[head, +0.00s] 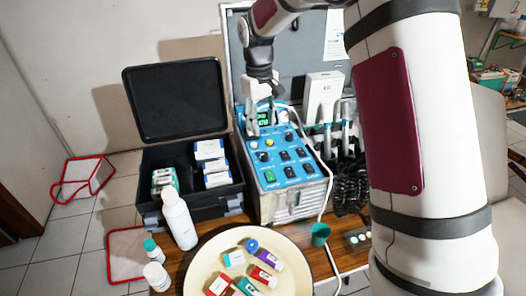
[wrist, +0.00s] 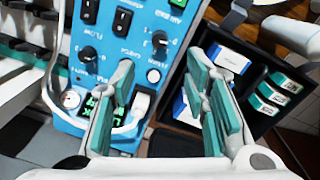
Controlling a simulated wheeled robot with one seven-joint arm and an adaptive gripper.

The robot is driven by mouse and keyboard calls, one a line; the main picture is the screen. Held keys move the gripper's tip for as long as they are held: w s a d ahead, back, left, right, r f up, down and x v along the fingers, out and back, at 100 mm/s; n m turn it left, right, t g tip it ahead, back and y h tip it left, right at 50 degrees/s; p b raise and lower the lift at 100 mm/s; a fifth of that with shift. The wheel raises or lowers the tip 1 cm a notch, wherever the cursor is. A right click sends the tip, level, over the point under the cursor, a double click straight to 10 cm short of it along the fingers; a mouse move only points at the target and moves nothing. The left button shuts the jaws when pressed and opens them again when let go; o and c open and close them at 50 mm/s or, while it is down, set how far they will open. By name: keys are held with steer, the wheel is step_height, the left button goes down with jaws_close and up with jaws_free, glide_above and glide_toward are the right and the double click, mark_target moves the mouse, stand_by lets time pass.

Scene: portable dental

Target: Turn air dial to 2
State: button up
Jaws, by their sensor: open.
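The blue control panel (head: 264,178) of the dental unit carries several black switches and round dials. In the wrist view, the panel (wrist: 130,42) appears upside down. One black dial (wrist: 159,67) with numbers around it shows between my fingers; another (wrist: 88,54) is at left. Their small labels are too blurred to tell surely which is air, and the pointer settings are unclear. My gripper (wrist: 162,78) is open and empty, its teal-padded fingers apart, with no visible contact with a dial. In the head view, my gripper (head: 258,108) hangs over the panel's back left, hiding part of it.
A green display (wrist: 120,88) is partly hidden behind one finger. A white hose (head: 318,160) runs down the panel's right side, beside handpieces (head: 345,125). An open black case (head: 190,200) with boxes stands at left. A bottle (head: 179,219) and round tray (head: 205,255) are in front.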

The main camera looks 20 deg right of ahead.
mark_target(264, 154)
steer(key=f, duration=1.1)
steer(key=shift+w+d+f+p, duration=0.1)
steer(key=shift+d+f+p, duration=0.25)
steer(key=shift+p, duration=0.05)
jaws_close()
